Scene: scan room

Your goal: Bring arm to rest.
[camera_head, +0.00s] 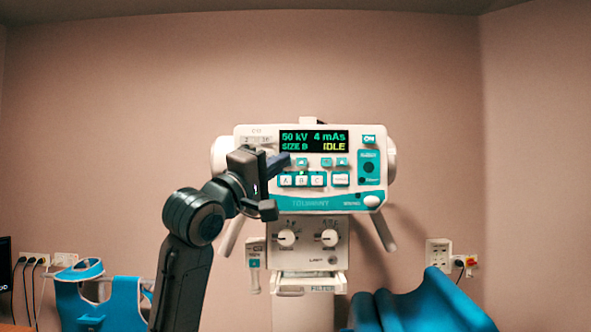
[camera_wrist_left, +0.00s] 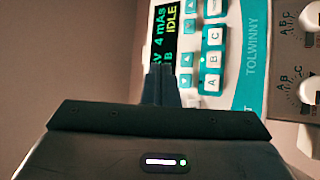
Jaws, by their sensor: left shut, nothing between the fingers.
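My left arm rises from the bottom of the head view, and my left gripper (camera_head: 284,160) is in front of the left part of the control panel (camera_head: 310,204). The gripper is shut and empty; its closed dark fingers also show in the left wrist view (camera_wrist_left: 160,84), pointing at the panel beside the A, B and C buttons. I cannot tell whether the fingertips touch the panel. The display (camera_head: 314,141) reads 50 kV, 4 mAs, SIZE B and IDLE. A small green light shows by the B button (camera_wrist_left: 212,60). My right gripper is out of view.
Below the panel is a white unit with two knobs (camera_head: 286,238) and a filter slot. Blue padded shapes stand at the lower left (camera_head: 120,305) and lower right (camera_head: 430,305). Wall sockets (camera_head: 439,253) are at the right. The wall above the panel is bare.

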